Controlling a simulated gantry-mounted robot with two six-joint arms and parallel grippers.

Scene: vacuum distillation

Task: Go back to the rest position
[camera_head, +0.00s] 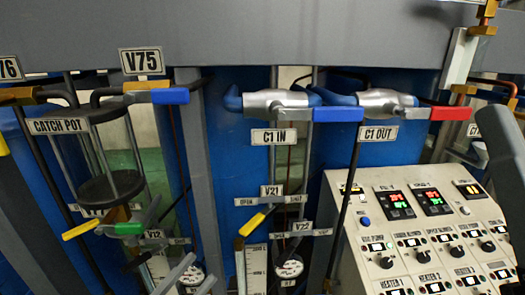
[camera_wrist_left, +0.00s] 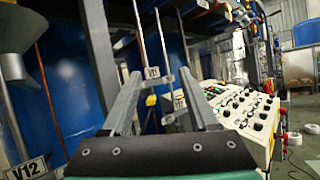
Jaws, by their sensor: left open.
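My left gripper (camera_head: 203,267) shows at the bottom of the head view, left of centre, as two grey fingers. In the left wrist view its fingers (camera_wrist_left: 160,74) stand apart with nothing between them. It is in front of the valve and gauge area, near the V12 label (camera_head: 154,234), and appears apart from the handles.
The sloping control panel (camera_head: 352,264) with knobs and displays stands at the right. The glass catch pot (camera_head: 110,170) hangs at the left. Valve handles include a blue one (camera_head: 338,114), a red one (camera_head: 450,113) and a yellow one (camera_head: 252,224).

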